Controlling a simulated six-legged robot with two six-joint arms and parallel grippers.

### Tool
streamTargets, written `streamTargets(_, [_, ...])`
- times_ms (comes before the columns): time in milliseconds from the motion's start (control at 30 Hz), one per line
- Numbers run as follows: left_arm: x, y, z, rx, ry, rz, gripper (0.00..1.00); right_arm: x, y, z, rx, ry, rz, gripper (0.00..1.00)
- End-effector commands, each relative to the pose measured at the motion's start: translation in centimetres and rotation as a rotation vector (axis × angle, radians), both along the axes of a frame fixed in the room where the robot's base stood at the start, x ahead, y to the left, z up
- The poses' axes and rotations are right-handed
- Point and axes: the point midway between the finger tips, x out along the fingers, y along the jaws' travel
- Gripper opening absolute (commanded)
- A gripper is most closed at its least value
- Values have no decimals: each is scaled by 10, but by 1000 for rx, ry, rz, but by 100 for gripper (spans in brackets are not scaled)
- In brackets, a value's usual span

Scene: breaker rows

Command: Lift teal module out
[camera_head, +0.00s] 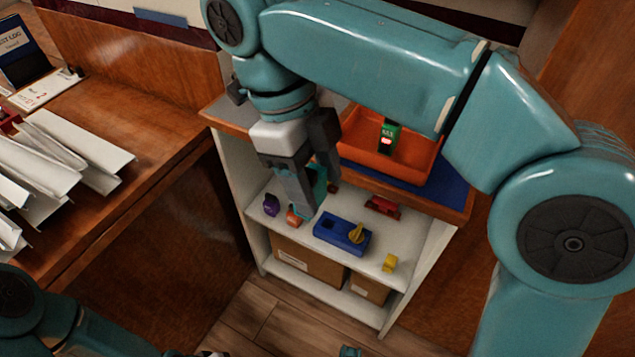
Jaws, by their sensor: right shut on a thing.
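The teal module (318,187) is largely hidden by my right gripper (306,205); a strip of it shows at the right side of the fingers. The gripper points down and is shut on it, just above and left of a blue holder (342,238) on the white shelf. I cannot tell whether the module touches anything below. My left arm shows at the bottom left; its gripper is not in view.
Purple (271,204), orange (293,216), red (382,206) and yellow (389,263) pieces surround the holder. An orange tray (430,165) with a green module (389,136) stands on the blue mat behind. Cardboard boxes (311,263) sit below. A wooden desk (150,145) is left.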

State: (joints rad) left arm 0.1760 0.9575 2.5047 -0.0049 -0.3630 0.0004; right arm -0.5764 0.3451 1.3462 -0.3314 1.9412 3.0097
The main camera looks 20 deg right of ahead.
Motion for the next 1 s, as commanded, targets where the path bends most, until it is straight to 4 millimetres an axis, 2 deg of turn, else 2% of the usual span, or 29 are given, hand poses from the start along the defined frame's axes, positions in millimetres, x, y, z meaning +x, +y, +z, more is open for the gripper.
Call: streamTargets(1000, [0,0,45,0,0,0,55,0,0,46,0,0,0,26])
